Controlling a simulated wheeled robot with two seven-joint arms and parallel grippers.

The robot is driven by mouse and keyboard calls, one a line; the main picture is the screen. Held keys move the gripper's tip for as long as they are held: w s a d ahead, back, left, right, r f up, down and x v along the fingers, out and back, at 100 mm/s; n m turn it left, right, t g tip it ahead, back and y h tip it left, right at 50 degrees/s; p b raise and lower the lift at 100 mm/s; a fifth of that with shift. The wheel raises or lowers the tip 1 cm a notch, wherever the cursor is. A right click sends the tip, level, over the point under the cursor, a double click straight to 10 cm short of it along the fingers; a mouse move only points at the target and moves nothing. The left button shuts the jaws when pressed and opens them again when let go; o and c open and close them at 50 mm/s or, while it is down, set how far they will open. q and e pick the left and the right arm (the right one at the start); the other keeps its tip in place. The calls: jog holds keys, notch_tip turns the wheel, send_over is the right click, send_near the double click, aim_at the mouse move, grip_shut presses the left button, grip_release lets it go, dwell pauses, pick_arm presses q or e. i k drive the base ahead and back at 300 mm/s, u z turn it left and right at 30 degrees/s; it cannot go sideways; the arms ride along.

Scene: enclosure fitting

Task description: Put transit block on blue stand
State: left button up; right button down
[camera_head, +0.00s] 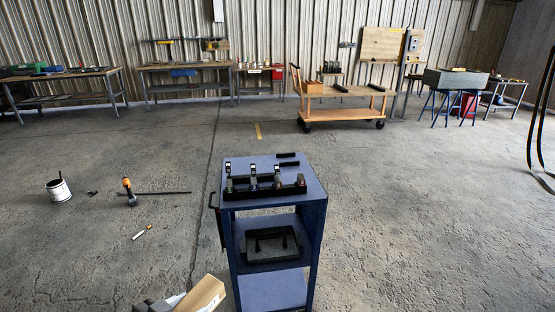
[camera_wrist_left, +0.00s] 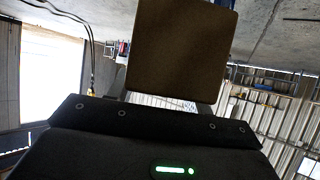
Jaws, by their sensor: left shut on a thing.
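The transit block shows as a tan block (camera_head: 204,294) at the bottom edge of the head view, left of the blue stand and cut off by the frame. In the left wrist view the brown block (camera_wrist_left: 182,48) fills the upper middle, right in front of the gripper body. My left gripper (camera_head: 165,304) is shut on it; only a little of the gripper shows in the head view. The blue stand (camera_head: 316,190) is upright at centre, with black holders and clamp-like fittings on its top. My right gripper is in neither view.
A black tray (camera_head: 272,257) sits on the stand's middle shelf. A white bucket (camera_head: 59,190), an orange-handled tool (camera_head: 128,189) and small items lie on the floor at left. A wooden cart (camera_head: 340,103) and workbenches stand along the back wall. Floor right of the stand is clear.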

aim_at(234, 169)
jog(key=z, duration=0.05)
jog(key=i, duration=1)
jog(key=z, duration=0.05)
